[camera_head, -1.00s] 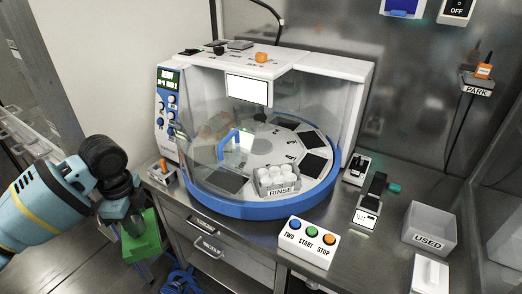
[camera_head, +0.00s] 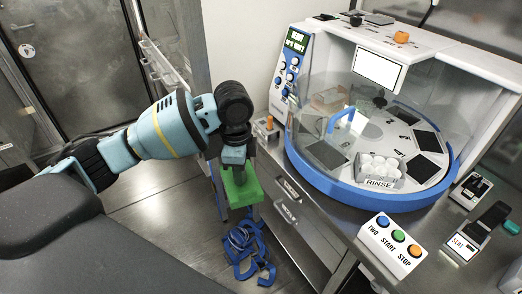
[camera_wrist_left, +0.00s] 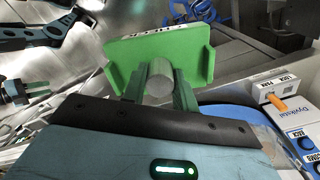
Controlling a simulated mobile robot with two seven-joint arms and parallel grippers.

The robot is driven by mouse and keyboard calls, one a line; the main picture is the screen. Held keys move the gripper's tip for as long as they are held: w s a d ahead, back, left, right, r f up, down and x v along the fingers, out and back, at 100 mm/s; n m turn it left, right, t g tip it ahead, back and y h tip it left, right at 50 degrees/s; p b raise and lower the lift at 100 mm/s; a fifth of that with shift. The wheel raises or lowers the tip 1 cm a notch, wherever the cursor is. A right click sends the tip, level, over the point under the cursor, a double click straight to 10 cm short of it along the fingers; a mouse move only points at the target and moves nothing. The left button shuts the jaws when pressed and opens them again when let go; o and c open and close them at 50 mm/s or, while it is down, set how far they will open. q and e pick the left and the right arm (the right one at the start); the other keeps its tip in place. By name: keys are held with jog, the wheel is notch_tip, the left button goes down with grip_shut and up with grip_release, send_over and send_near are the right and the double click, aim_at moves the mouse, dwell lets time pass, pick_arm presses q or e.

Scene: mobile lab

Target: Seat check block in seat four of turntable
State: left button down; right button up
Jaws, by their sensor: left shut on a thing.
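A green block (camera_head: 240,187), which I take to be the check block, hangs from my left gripper (camera_head: 234,163) beside the bench's front left corner. In the left wrist view my left gripper (camera_wrist_left: 158,92) is shut on the block's grey round knob (camera_wrist_left: 159,76); the green plate (camera_wrist_left: 155,55) lies beyond it. The turntable (camera_head: 372,196) has a blue rim and sits right of the gripper, behind a clear guard. Dark pads show on it; I cannot read which seat is four. A teal part with prongs (camera_wrist_left: 28,91), perhaps my right gripper, shows at the wrist view's left edge.
A rinse rack (camera_head: 379,183) with several white vials stands at the turntable's front. A button box (camera_head: 392,245) is on the bench front. A small lever box (camera_head: 267,128) stands at the bench's left corner. Blue straps (camera_head: 247,248) lie on the floor below the block.

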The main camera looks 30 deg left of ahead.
aim_at(243, 198)
pick_arm(q)
jog(key=s+d+n, duration=0.2)
jog(key=n, duration=0.2)
jog(key=s+d+r+n, duration=0.1)
jog(key=s+n, duration=0.2)
jog(key=n, duration=0.1)
jog(key=s+d+n, duration=0.2)
jog(key=n, duration=0.2)
jog(key=shift+s+d+r, duration=0.15)
jog(key=shift+s+d, duration=0.2)
jog(key=shift+s, duration=0.05)
jog(key=shift+s+d+n, duration=0.2)
jog(key=shift+s+n, duration=0.25)
jog(key=shift+n, duration=0.25)
jog(key=shift+d, duration=0.1)
